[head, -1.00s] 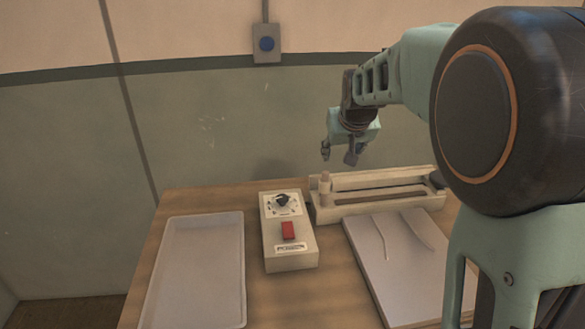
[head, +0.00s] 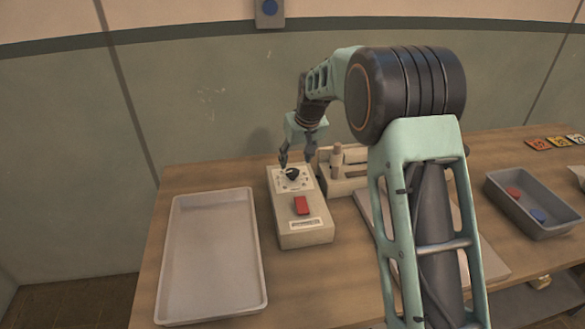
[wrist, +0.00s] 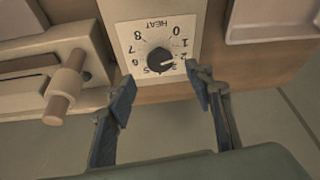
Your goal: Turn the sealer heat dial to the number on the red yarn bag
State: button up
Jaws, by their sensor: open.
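The heat dial (head: 292,174) is a black knob on the cream sealer control box (head: 305,232). In the wrist view the dial (wrist: 159,60) shows upside down with numbers around it. Its pale pointer mark points to the picture's right, seemingly around 2 or 3; I cannot tell exactly. My gripper (head: 298,158) is over the dial end of the box. In the wrist view my gripper (wrist: 160,75) is open, with one finger on each side of the dial. Contact cannot be told. I see no red yarn bag that I can identify.
The sealer bar unit (head: 338,184) stands at right. A grey bin (head: 492,184) holds red and blue pieces. Coloured number cards (head: 537,144) lie at far right.

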aim_at(292, 172)
jog(key=x, duration=0.6)
jog(key=shift+f, duration=0.15)
jog(key=c, duration=1.1)
jog(key=shift+a, duration=0.1)
